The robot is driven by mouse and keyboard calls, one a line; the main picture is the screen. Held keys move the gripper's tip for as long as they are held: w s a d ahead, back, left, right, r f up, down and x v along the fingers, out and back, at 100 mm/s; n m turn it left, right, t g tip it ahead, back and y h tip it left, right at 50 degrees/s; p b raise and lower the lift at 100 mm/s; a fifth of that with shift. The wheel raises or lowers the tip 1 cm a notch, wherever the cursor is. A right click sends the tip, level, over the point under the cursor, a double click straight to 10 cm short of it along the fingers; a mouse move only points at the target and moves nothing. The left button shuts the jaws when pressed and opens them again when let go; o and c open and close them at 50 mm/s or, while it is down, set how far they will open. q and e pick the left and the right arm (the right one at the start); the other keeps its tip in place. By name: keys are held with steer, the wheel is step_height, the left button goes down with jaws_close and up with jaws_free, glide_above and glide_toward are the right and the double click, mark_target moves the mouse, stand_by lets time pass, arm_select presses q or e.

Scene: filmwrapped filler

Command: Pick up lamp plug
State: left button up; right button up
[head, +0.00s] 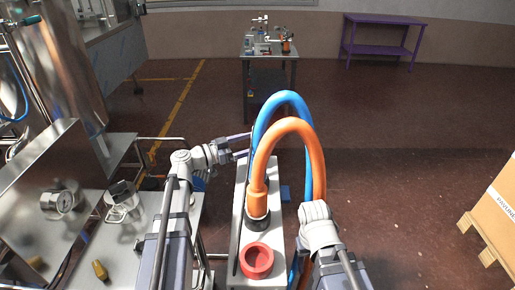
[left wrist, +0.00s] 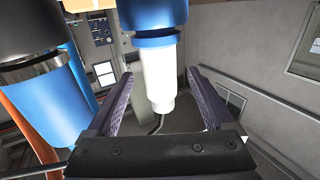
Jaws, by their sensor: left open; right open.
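No part is clearly marked as the lamp plug. In the left wrist view, a white cylinder with a blue collar (left wrist: 159,85) hangs between the spread fingers of my left gripper (left wrist: 160,105), with gaps at both sides. In the head view, my left gripper (head: 240,145) is open beside the blue hose (head: 290,97), and the cylinder is hidden there. An orange hose (head: 290,127) arches in front, its end in a black ring on a pale post (head: 240,235). My right arm ends near the hoses' lower right; its fingers are not clearly made out.
A red round socket (head: 257,259) sits on the post's near end. A small table (head: 270,58) and purple shelf (head: 380,22) stand behind. Open floor lies right of the hoses.

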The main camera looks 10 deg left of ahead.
arm_select(q)
steer(key=shift+x, duration=2.7)
steer(key=shift+a+f, duration=0.1)
jaws_close()
